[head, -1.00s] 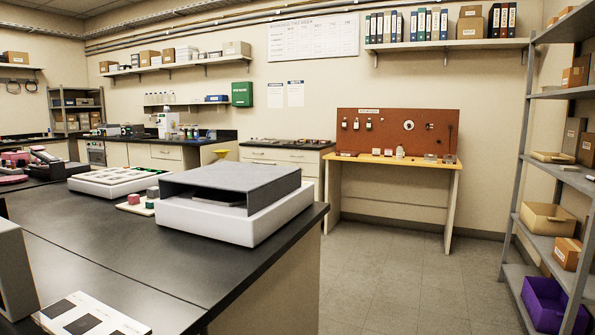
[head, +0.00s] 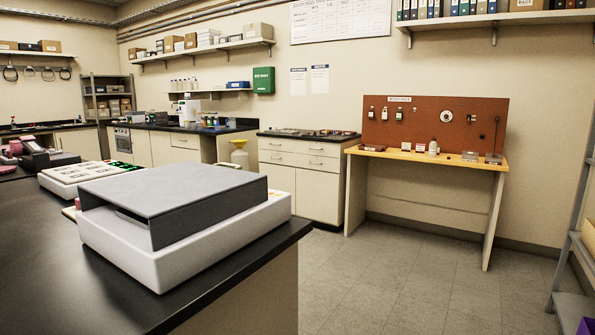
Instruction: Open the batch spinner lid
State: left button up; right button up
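Neither of my grippers is in view. I cannot pick out a batch spinner or its lid with certainty. A white-based device with a grey box-like cover (head: 175,192) stands on the black bench at the front left; I cannot tell whether it is the spinner. A small white machine (head: 189,110) stands on the back counter, too small to identify. Pink and dark equipment (head: 45,157) sits at the far left of the bench, partly cut off by the frame edge.
The black bench top (head: 60,260) fills the lower left, with a white tray (head: 85,172) of small parts. A wooden workbench (head: 430,157) with a brown pegboard stands at the back right. Grey metal shelving (head: 569,245) is at the right edge. The tiled floor (head: 400,275) between is clear.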

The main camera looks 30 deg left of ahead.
aim_at(180, 200)
jog(key=i+l+u, duration=0.15)
jog(key=i, duration=0.3)
jog(key=i+l+u, duration=0.2)
jog(key=i, duration=0.25)
jog(key=i+l+u, duration=0.15)
jog(key=i, duration=0.3)
jog(key=i+l+u, duration=0.1)
jog(key=i+u, duration=0.15)
jog(key=u, duration=0.25)
jog(key=i+l+u, duration=0.2)
jog(key=u, duration=0.3)
jog(key=i+l+u, duration=0.15)
jog(key=l+u, duration=0.15)
jog(key=u, duration=0.15)
jog(key=i+l+u, duration=0.1)
jog(key=l+u, duration=0.25)
jog(key=u, duration=0.15)
jog(key=l+u, duration=0.35)
jog(key=u, duration=0.15)
jog(key=i+l, duration=0.05)
